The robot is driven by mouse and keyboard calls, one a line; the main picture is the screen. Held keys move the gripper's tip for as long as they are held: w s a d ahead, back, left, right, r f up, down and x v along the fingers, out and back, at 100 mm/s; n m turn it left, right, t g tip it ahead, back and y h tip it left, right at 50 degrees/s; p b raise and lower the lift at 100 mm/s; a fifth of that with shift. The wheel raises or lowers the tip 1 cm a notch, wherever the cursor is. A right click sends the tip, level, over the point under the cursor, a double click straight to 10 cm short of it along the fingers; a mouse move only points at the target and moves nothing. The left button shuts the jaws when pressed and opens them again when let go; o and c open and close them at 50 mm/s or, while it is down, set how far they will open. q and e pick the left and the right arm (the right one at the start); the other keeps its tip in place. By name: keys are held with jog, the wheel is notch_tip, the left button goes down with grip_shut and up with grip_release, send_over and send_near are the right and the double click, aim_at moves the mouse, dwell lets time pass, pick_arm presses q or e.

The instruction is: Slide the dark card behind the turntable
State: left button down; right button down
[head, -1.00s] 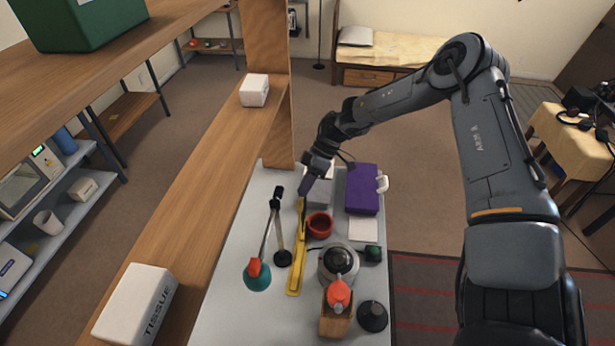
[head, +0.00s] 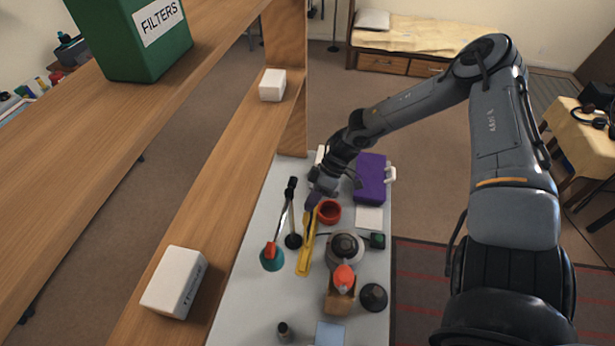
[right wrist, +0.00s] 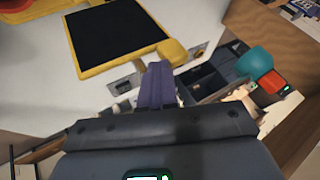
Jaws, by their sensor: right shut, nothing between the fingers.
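My right gripper (head: 312,207) is low over the left half of the pale table, between a black stand and a red bowl. Its purple fingers, also in the right wrist view (right wrist: 157,85), are together with nothing between them. A black flat panel with a yellow border (right wrist: 115,35) lies just beyond the fingertips in that view; it may be the dark card in a holder, but I cannot tell. In the head view a narrow yellow piece (head: 304,256) is below the fingers. A round grey object with a dark top (head: 345,247) may be the turntable. My left gripper is not in view.
The red bowl (head: 328,212) and purple box (head: 370,178) are close right of my gripper. The black stand (head: 293,240) and teal-and-red object (head: 271,257) are left. A wooden shelf (head: 215,180) runs along the left side. The table's front left is fairly clear.

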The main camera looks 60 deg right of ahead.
jog(key=a, duration=0.1)
jog(key=s+a, duration=0.1)
jog(key=a, duration=0.2)
jog(key=shift+s+a+p, duration=0.25)
jog(key=shift+a+p, duration=0.1)
jog(key=shift+a, duration=0.05)
jog(key=p+v, duration=0.4)
jog(key=v, duration=0.7)
jog(key=shift+f, duration=0.1)
